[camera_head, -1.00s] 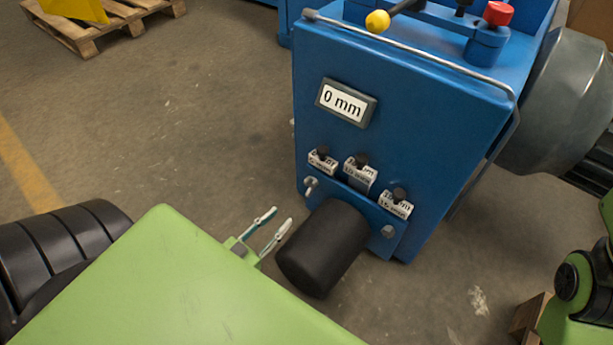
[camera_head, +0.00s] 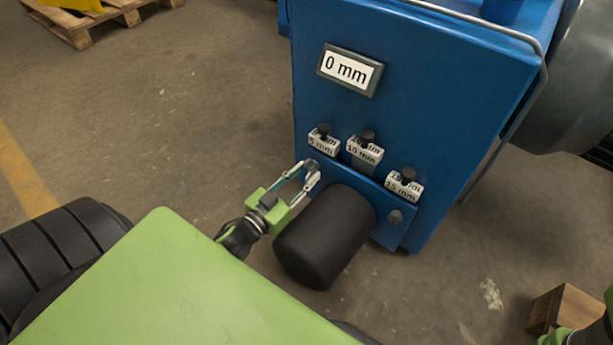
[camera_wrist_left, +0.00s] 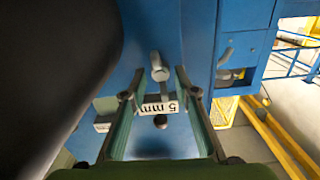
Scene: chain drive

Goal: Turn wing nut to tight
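The left wing nut is a grey metal piece that shows in the left wrist view (camera_wrist_left: 159,67), standing between my left fingertips with gaps on both sides. In the head view my fingers cover most of it. My left gripper (camera_head: 311,172) is open, its two fingers reaching to the left end of the motor's mounting plate (camera_head: 388,236). The gripper also shows in the left wrist view (camera_wrist_left: 158,80). A second grey fastener (camera_head: 395,216) sits at the plate's right end. I cannot tell how tight either is.
The black cylindrical motor (camera_head: 325,238) stands out close to the right of my left gripper. Above the plate are label blocks, such as one reading 5 mm (camera_head: 323,143). A display (camera_head: 350,70) reads 0 mm. Open floor (camera_head: 200,110) lies left of the blue machine (camera_head: 440,100).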

